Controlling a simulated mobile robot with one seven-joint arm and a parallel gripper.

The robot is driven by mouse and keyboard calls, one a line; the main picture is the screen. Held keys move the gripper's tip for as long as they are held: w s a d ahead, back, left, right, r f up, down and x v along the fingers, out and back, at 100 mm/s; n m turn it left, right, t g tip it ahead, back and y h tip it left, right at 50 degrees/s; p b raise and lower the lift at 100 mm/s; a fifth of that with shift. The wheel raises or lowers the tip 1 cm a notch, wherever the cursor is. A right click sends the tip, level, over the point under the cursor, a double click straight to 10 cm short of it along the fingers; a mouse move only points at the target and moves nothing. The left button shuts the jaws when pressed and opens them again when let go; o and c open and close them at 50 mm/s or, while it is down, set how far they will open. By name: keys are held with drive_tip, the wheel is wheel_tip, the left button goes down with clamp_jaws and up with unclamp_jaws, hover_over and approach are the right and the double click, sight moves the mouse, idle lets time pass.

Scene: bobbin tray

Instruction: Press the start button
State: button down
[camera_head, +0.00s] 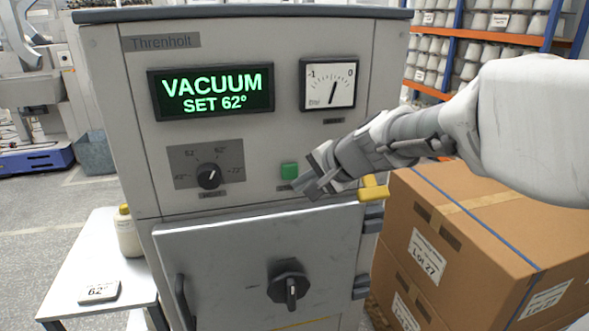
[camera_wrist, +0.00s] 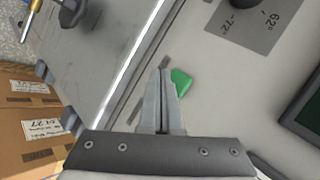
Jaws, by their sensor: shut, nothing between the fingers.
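I cannot tell whether the tips touch the panel. The display (camera_head: 211,92) reads "VACUUM SET 62°".
A temperature dial (camera_head: 209,176) is left of the button; a yellow handle (camera_head: 373,188) is right of it. Below is a closed door with a black knob (camera_head: 289,286). Stacked cardboard boxes (camera_head: 480,235) stand right. A white side table (camera_head: 90,262) holds a bottle (camera_head: 129,234).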

drive_tip(key=shift+s+d+b, duration=0.15)
drive_tip(key=shift+s+d, duration=0.05)
drive_tip(key=shift+s, duration=0.5)
drive_tip(key=shift+s+d+b, duration=0.15)
drive_tip(key=shift+s+d, duration=0.05)
drive_tip(key=shift+s, duration=0.45)
